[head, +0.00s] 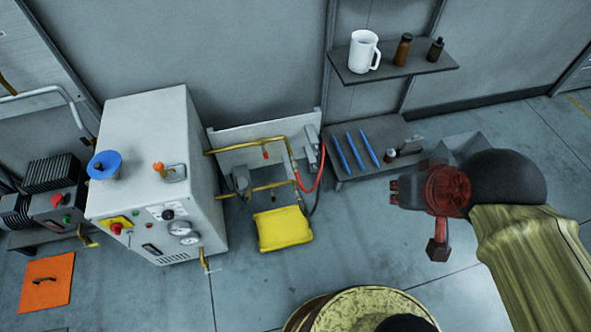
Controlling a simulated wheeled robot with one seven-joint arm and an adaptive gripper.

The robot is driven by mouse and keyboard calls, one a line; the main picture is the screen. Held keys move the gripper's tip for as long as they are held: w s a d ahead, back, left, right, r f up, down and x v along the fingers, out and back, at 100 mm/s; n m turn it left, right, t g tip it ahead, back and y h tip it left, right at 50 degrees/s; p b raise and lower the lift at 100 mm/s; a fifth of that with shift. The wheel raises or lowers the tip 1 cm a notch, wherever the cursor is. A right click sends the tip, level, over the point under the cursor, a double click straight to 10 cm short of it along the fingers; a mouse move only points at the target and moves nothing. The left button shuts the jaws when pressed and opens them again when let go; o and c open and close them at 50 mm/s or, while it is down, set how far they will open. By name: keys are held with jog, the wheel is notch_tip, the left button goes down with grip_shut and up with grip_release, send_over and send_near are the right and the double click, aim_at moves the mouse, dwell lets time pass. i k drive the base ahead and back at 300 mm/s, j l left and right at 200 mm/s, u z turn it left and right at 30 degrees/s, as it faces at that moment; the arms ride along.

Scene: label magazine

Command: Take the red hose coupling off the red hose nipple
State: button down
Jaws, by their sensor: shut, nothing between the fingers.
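A red hose (320,173) curves beside the brass pipework (291,152) at the wall, right of the white cabinet. Its lower end meets the pipework near the yellow block. The coupling and nipple there are too small to tell apart, so I cannot see how they sit on each other. A small red part (266,153) also shows at the upper brass pipe. My gripper (396,194) is shut and empty, pointing left. It is in front of the low shelf in the picture, well to the right of the hose and apart from it.
The white cabinet (140,150) with gauges stands at the left. A yellow block (283,229) is below the pipes. A low shelf (350,178) holds blue rods; a wall shelf (355,77) holds a white mug (363,51) and bottles. Open floor lies between the block and my arm.

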aim_at(296, 171)
jog(key=z, duration=1.45)
jog(key=k+j, duration=0.3)
jog(key=j, duration=0.15)
jog(key=k+j, duration=0.55)
jog(key=j, duration=0.3)
jog(key=i+j, duration=0.1)
jog(key=j, duration=0.2)
jog(key=i+j, duration=0.1)
jog(key=j, duration=0.15)
